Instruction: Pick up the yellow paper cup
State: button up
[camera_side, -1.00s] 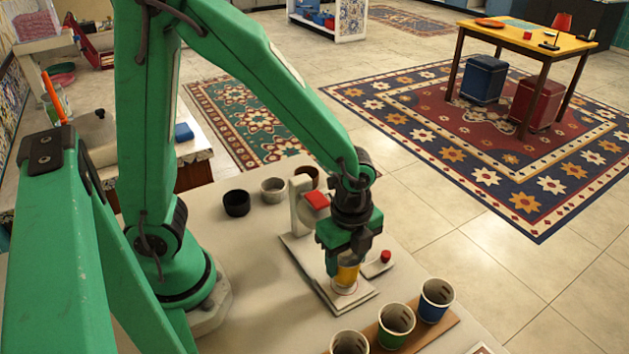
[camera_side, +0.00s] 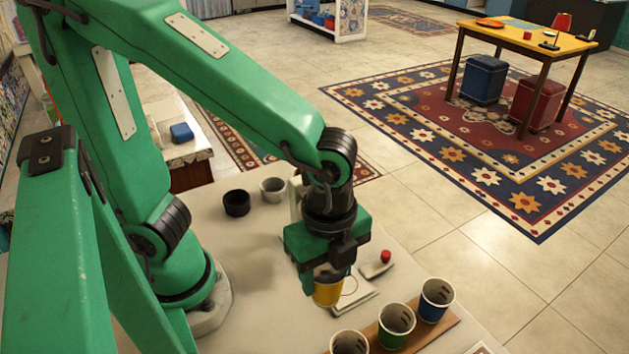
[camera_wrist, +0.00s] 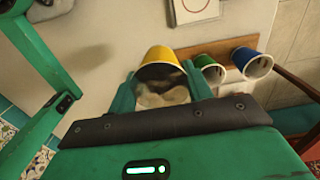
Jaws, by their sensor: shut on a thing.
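The yellow paper cup (camera_side: 327,291) is held under my gripper (camera_side: 328,272) in the side view, above the pale table. Its upper part is hidden by the gripper. The gripper is shut on the cup.
A green cup (camera_side: 396,324), a blue cup (camera_side: 436,299) and a further cup (camera_side: 349,343) stand along a brown board (camera_side: 430,335) at front right. Dark and grey bowls (camera_side: 237,203) stand behind.

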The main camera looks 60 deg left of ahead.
jog(key=shift+s+d+r, duration=0.35)
jog(key=shift+s, duration=0.1)
